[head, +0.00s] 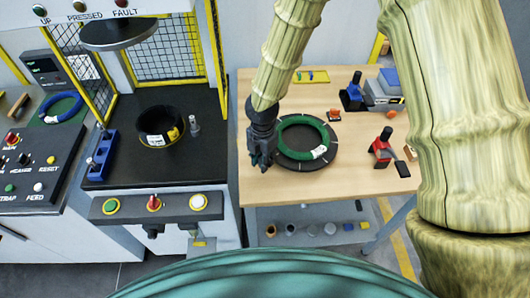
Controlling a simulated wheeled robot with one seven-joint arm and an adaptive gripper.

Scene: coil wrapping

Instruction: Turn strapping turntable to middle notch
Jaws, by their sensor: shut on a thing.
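The strapping turntable (327,156) is a dark round disc with pale marks on its rim, lying on the wooden table. A green coil (288,124) with a white label (319,152) lies flat on it. My gripper (262,164) points down at the turntable's left edge. It is shut on the turntable's edge part, which the fingers mostly hide. The notches cannot be made out at this size.
The wooden table (376,182) holds a red and black tool (382,146), a blue and black device (353,92) and an orange piece (335,114). A press (118,34) with a black coil (160,124) stands left. The table's front is clear.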

